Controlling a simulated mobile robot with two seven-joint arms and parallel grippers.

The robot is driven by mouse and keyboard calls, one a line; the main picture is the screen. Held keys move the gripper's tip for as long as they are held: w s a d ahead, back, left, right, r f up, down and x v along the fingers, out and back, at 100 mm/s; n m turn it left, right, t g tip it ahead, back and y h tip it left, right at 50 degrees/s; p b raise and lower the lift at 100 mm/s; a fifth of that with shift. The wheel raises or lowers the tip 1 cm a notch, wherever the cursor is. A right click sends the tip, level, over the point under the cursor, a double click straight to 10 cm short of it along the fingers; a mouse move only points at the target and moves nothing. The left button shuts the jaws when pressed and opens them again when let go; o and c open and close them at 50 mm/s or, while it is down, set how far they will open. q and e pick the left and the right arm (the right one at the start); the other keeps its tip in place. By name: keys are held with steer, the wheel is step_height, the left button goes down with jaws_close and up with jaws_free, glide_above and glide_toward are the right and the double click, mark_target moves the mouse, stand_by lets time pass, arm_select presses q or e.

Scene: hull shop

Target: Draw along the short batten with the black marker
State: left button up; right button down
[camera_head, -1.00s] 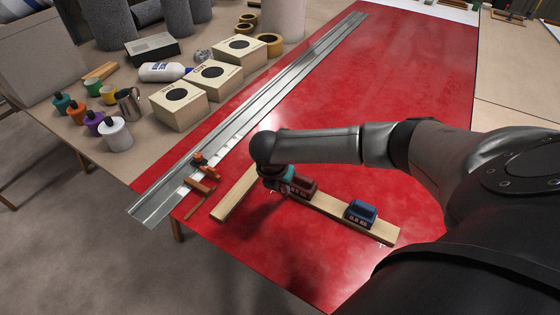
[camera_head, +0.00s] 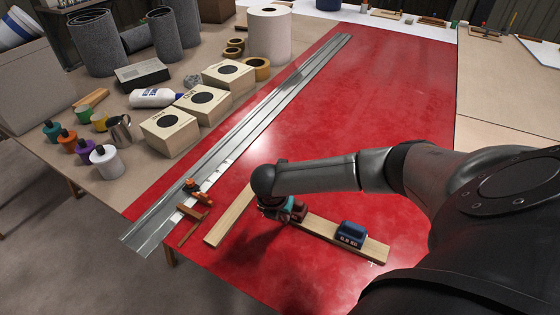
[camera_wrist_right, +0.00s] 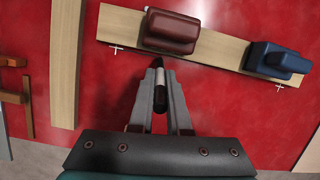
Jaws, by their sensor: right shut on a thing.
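A pale wooden batten (camera_head: 372,248) lies on the red sheet with a blue weight (camera_head: 351,233) and a dark red weight (camera_head: 299,211) on it. In the right wrist view this batten (camera_wrist_right: 222,48) crosses the upper part, with small white cross marks on the red beside its near edge. My right gripper (camera_wrist_right: 160,72) is shut on the black marker (camera_wrist_right: 160,98), just on the near side of the batten. Whether the marker's tip touches the sheet is unclear. In the head view my right arm hides the marker. My left gripper is not in view.
Another batten (camera_head: 229,218) lies to the left at an angle. A long metal strip (camera_head: 235,140) runs along the sheet's left side, with clamps (camera_head: 192,188) near its front end. Boxes (camera_head: 203,103) and bottles (camera_head: 104,160) stand beyond. The red sheet (camera_head: 385,110) is clear behind my arm.

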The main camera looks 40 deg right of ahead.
steer(key=shift+s, duration=0.15)
steer(key=shift+s+d+p, duration=0.3)
steer(key=shift+s+p, duration=0.25)
steer(key=shift+p, duration=0.1)
steer(key=shift+s+d+f+p, duration=0.1)
steer(key=shift+s+d+p, duration=0.2)
steer(key=shift+s+p, duration=0.45)
steer(key=shift+s, duration=0.1)
steer(key=shift+s+d+p, duration=0.3)
steer(key=shift+s+p, duration=0.35)
steer(key=shift+s, duration=0.05)
steer(key=shift+s+d+p, duration=0.25)
steer(key=shift+s+p, duration=0.2)
steer(key=shift+p, duration=0.05)
